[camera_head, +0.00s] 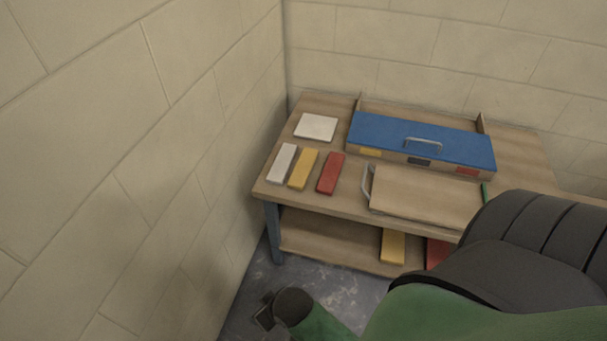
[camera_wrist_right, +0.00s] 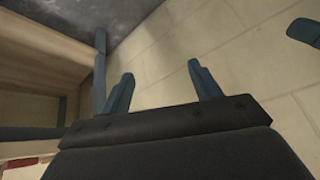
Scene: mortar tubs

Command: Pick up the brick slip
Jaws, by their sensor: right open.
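Three flat slips lie side by side at the left end of the bench: a white slip (camera_head: 282,163), a yellow slip (camera_head: 303,169) and a red slip (camera_head: 330,173). On the lower shelf lie another yellow slip (camera_head: 392,246) and a red one (camera_head: 438,252), partly hidden by my arm. My right gripper (camera_head: 263,312) is low in front of the bench's left end, well apart from all slips. In the right wrist view its fingers (camera_wrist_right: 160,88) are spread with nothing between them. My left gripper cannot be made out in the head view.
The wooden bench (camera_head: 268,187) stands in the wall corner. A square white tile (camera_head: 316,126), a blue-lidded box (camera_head: 400,132) with a handle and a wooden board (camera_head: 425,196) with a metal handle are on it. The left wall is close to the bench.

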